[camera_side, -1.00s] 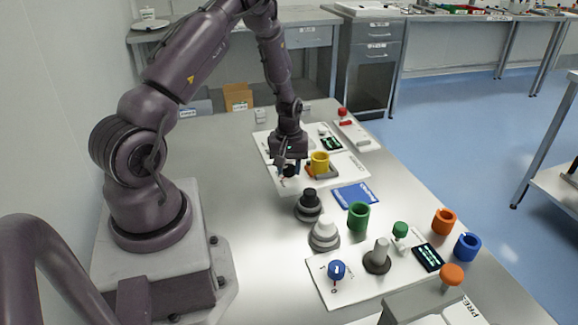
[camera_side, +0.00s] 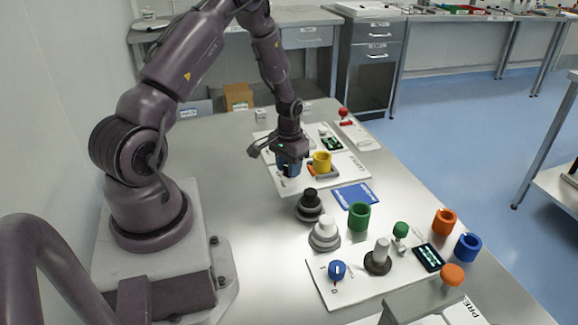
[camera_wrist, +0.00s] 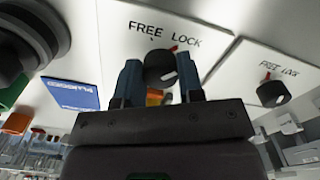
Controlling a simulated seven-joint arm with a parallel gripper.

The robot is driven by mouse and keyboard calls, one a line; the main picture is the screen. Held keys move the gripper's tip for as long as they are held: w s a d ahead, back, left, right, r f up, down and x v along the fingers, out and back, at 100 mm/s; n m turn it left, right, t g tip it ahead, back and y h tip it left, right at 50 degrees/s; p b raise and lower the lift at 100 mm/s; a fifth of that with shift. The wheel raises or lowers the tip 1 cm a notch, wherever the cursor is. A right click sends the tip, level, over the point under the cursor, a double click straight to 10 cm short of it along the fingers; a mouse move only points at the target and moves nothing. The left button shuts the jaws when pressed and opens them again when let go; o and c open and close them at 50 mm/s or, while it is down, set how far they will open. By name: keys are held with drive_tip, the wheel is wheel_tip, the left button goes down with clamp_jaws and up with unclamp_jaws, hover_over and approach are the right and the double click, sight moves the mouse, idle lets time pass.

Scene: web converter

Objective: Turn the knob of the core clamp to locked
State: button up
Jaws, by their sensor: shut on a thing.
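A dark round knob (camera_wrist: 160,66) with a pale line on it stands on a white panel (camera_wrist: 125,22) marked FREE and LOCK in the wrist view. A small red mark shows by its upper right edge, on the LOCK side. I cannot tell for sure which word the knob points to. My gripper (camera_wrist: 159,82) is shut on this knob, one blue-grey finger on each side. In the side view, my gripper (camera_side: 288,168) is low over the left part of the far white panel (camera_side: 300,186), hiding the knob.
A second FREE/LOCK knob (camera_wrist: 272,92) sits on a neighbouring panel in the wrist view. In the side view, a yellow ring (camera_side: 322,160) stands close right of my gripper. A black-topped knob (camera_side: 310,200), a blue card (camera_side: 355,196) and a green cup (camera_side: 358,215) are nearer.

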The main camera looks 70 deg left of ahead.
drive_tip(key=shift+m, duration=0.3)
drive_tip(key=o, duration=0.9)
wheel_tip(320, 180, up, 13)
idle(0.5)
drive_tip(key=s+d+r+m+t, duration=0.1)
drive_tip(key=s+d+r+t, duration=0.1)
drive_tip(key=d+r, duration=0.4)
drive_tip(key=s+d+r+m+t, duration=0.1)
drive_tip(key=s+d+r, duration=0.4)
drive_tip(key=d, duration=0.5)
drive_tip(key=s+d+r+m+t, duration=0.2)
drive_tip(key=s+d+r, duration=0.2)
drive_tip(key=d+r, duration=0.4)
drive_tip(key=shift+d+r+m+t, duration=0.2)
drive_tip(key=shift+r+m+t, duration=0.1)
drive_tip(key=shift+r+m, duration=0.15)
